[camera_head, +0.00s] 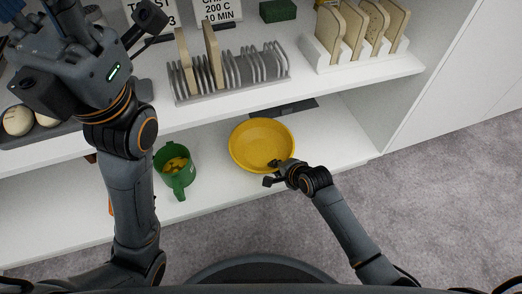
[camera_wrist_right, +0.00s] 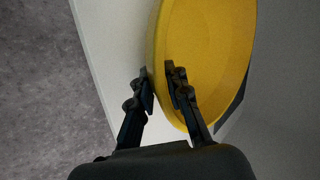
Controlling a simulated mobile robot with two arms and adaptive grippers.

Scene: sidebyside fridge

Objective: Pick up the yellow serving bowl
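The yellow serving bowl (camera_head: 258,143) rests on the lower white shelf. It fills the upper middle of the right wrist view (camera_wrist_right: 205,55). My right gripper (camera_head: 272,172) is at its near right rim. In the right wrist view the right gripper (camera_wrist_right: 158,92) straddles the rim, one finger over the inside and one outside. A narrow gap with yellow wall shows between the fingertips, so it looks open; contact with the wall is not clear. My left gripper (camera_head: 90,55) is at the upper left, above the upper shelf, away from the bowl.
A green mug (camera_head: 178,181) with yellow contents stands left of the bowl. A dark flat object (camera_head: 297,105) lies behind the bowl. The upper shelf (camera_head: 340,78) overhangs behind, with a grey rack (camera_head: 262,66) and a white bread rack (camera_head: 320,56). The lower shelf is bare right of the bowl.

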